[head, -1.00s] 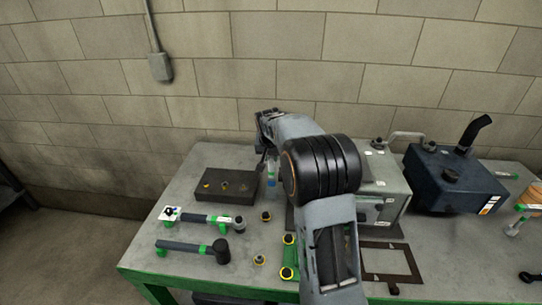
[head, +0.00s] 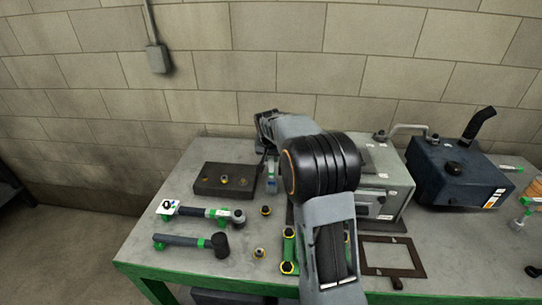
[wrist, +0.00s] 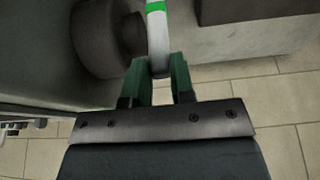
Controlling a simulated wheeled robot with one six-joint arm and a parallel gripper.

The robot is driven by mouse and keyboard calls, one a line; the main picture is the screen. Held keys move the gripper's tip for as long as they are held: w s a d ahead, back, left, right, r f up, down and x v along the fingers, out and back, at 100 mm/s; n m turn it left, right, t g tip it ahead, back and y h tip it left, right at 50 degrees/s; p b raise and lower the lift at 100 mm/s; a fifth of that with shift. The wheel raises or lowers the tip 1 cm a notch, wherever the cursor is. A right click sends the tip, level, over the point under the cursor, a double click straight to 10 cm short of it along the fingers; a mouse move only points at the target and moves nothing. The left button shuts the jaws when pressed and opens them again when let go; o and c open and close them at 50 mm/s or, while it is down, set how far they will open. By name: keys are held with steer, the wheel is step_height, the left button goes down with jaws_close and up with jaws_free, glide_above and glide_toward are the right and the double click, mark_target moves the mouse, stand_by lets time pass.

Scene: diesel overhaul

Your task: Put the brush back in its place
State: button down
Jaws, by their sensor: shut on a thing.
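In the wrist view, my gripper (wrist: 163,72) has its green fingers shut on the end of a pale grey handle with a bright green band (wrist: 156,25), which I take for the brush. The rest of it runs out of the top of the picture. In the head view, my wrist hangs beyond the back of the dark block, and my arm hides most of the gripper. A small blue-green piece (head: 272,174) shows below the wrist; I cannot tell if it is part of the brush. The brush's place cannot be made out.
A dark block (head: 208,191) with small brass parts lies at the back left. In front are a green-banded tool (head: 195,212) and a black mallet (head: 178,242). A grey metal box (head: 385,207), a dark frame (head: 377,270) and a navy tank (head: 455,185) stand right of my arm.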

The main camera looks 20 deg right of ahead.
steer(key=shift+f+b, duration=0.95)
steer(key=shift+f, duration=0.4)
steer(key=c, duration=0.9)
jaws_free()
steer(key=shift+r, duration=0.1)
